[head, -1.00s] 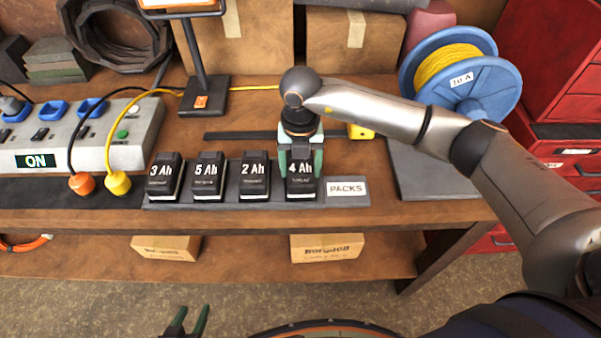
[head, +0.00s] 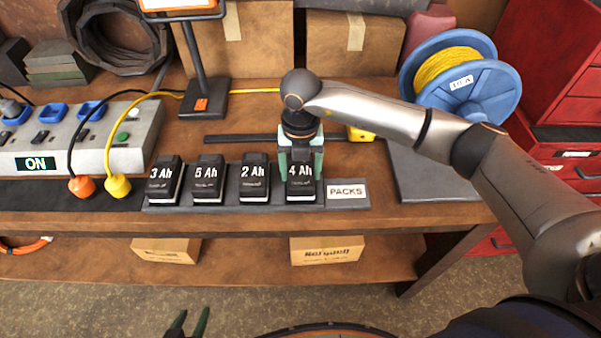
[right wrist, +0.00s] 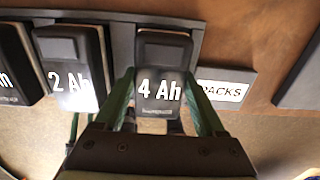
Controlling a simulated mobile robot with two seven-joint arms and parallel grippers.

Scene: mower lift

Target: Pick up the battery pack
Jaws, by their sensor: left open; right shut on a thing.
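The battery packs are black blocks with white labels, standing in a row on a dark tray (head: 335,202) on the bench. From left they read 3 Ah (head: 163,180), 5 Ah (head: 207,178), 2 Ah (head: 254,178) and 4 Ah (head: 301,190). My right gripper (head: 301,172) points down at the rightmost place and is shut on the 4 Ah pack, one green finger on each side. The right wrist view shows this 4 Ah pack (right wrist: 160,85) between the fingers (right wrist: 163,105). Its underside is hidden. My left gripper (head: 187,322) is open and empty at the bottom edge, below the bench.
A PACKS label (head: 347,191) is right of the packs. A power strip (head: 85,137) with plugged cables stands left. A blue reel (head: 470,85) of yellow cord is at the back right, and a lamp-like stand (head: 205,97) is behind. Boxes (head: 328,250) sit on the lower shelf.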

